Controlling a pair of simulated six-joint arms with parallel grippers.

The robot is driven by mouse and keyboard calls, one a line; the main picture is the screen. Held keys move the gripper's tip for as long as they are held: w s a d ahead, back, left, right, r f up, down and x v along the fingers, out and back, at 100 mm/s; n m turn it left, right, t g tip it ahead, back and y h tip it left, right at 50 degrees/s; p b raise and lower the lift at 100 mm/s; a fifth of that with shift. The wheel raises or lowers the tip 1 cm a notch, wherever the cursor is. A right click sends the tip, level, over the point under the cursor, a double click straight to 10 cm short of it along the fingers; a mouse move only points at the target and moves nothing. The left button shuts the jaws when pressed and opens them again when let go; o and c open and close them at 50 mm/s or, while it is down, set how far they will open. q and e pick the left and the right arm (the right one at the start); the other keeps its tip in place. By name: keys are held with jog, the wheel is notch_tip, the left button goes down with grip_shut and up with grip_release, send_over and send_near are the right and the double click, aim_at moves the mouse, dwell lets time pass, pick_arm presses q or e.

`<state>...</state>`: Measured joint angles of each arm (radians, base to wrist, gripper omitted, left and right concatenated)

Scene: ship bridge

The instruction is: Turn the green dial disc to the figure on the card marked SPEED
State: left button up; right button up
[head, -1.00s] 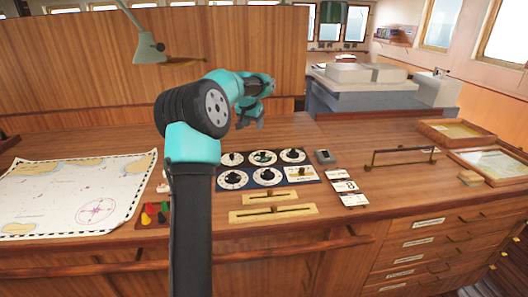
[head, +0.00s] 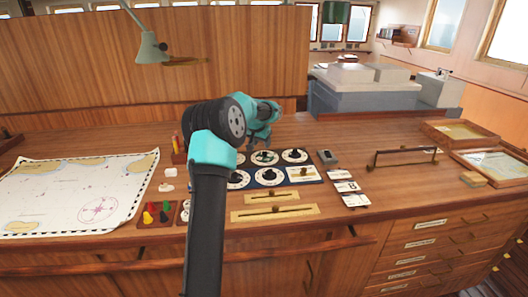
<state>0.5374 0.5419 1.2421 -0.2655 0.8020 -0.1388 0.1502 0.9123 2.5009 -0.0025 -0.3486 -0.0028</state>
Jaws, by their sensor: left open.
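The dial panel is a dark blue plate (head: 280,169) on the wooden desk, carrying several white dial discs with dark knobs. The green dial disc (head: 264,157) is in the back row, in the middle, and shows green around its knob. Its pointer reading is too small to tell. My left gripper (head: 262,144) is open and empty, just above and behind the green dial. Several white cards (head: 345,187) lie in a column right of the panel; I cannot read which one is marked SPEED. My right gripper is out of view.
Two brass slider plates (head: 278,197) lie in front of the panel. A chart (head: 75,190) and a rack of coloured pegs (head: 157,213) lie left. A rail handle (head: 405,157) stands right.

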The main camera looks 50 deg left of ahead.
aim_at(265, 152)
pick_arm(q)
jog(key=x, duration=0.6)
jog(key=c, duration=0.9)
